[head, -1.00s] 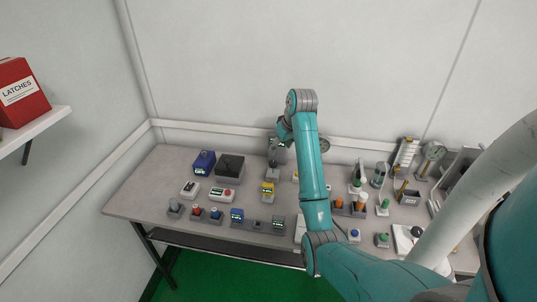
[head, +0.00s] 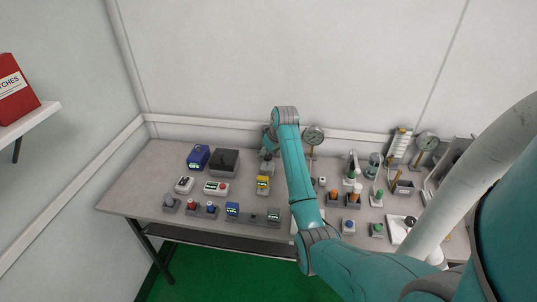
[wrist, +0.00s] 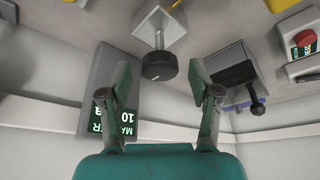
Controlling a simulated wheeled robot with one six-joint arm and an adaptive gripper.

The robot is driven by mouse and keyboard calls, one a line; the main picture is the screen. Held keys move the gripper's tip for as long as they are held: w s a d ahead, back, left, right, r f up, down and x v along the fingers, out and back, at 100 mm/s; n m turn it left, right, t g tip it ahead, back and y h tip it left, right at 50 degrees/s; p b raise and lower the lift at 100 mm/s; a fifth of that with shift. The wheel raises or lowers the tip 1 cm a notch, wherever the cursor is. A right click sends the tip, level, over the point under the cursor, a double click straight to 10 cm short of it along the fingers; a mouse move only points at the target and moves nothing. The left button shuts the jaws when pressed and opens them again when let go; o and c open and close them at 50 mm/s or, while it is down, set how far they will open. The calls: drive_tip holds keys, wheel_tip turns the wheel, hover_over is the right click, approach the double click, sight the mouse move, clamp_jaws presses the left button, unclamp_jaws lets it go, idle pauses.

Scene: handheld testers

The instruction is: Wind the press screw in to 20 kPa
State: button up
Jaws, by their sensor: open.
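In the wrist view, a black knob (wrist: 160,66) with a pale mark sits on the end of a short shaft from a light grey block (wrist: 158,24), which looks like the press and its screw. My gripper (wrist: 160,82) is open, with one finger on each side of the knob and visible gaps to both. A grey box (wrist: 124,72) left of it has a green-lit display reading "MASTER" and a figure beginning with 10, partly hidden by the left finger. In the head view my gripper (head: 268,147) is small above the press (head: 267,163), and my arm covers much there.
A dark box (head: 224,162) and a blue tester (head: 199,156) stand left of the press. A yellow tester (head: 263,184) is in front of it. A dial gauge (head: 313,136) is right of my arm. The table (head: 140,183) is clear at its left end.

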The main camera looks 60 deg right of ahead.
drive_tip(key=shift+c, duration=0.2)
drive_tip(key=c, duration=1.1)
drive_tip(key=shift+m, duration=0.3)
